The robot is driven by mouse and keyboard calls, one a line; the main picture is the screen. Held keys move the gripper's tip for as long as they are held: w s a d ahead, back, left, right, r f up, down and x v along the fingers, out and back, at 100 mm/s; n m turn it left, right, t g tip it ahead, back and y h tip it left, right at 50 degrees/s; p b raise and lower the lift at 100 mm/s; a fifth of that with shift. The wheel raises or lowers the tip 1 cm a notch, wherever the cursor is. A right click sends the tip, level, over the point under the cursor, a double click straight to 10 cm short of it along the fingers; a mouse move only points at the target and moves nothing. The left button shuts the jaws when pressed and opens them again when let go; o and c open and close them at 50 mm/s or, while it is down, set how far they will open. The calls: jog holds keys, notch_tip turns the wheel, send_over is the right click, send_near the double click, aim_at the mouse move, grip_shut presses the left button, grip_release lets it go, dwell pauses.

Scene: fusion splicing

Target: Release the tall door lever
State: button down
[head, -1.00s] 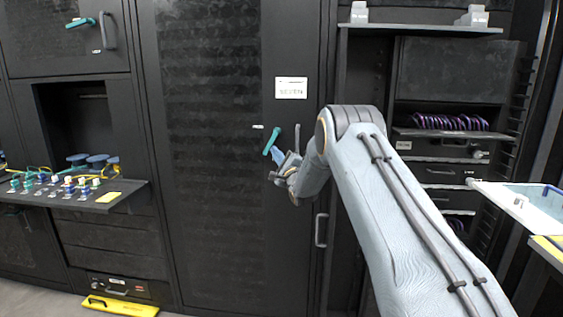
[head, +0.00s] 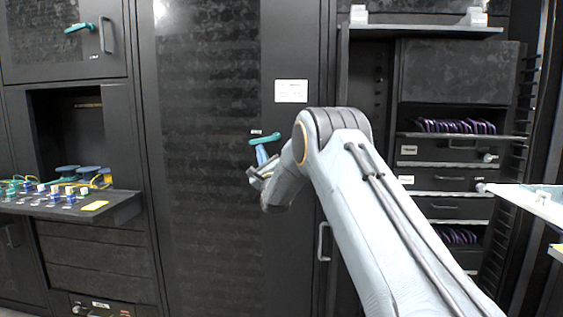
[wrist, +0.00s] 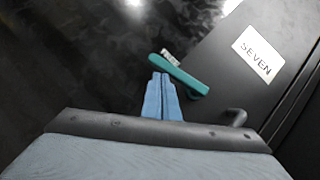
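The teal lever (head: 266,141) is on the tall black door (head: 205,220) and lies nearly level in the head view. It also shows in the wrist view (wrist: 185,76), slanting down to the right toward its pivot end. My gripper (head: 261,156) is just below the lever. In the wrist view the two blue fingers of my gripper (wrist: 161,76) are together with only a thin line between them. Their tips are at the lower edge of the lever, near its free end. The lever is not between them. I cannot tell whether they touch it.
A white label reading SEVEN (wrist: 257,54) is right of the lever. A dark handle (wrist: 236,118) stands close to the fingers' right. On the left, a shelf (head: 120,205) holds several small connectors. Open racks with trays (head: 460,190) are on the right.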

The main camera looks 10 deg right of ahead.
jog(key=shift+a+r+b, duration=0.3)
jog(key=shift+r, duration=0.2)
dwell(0.3)
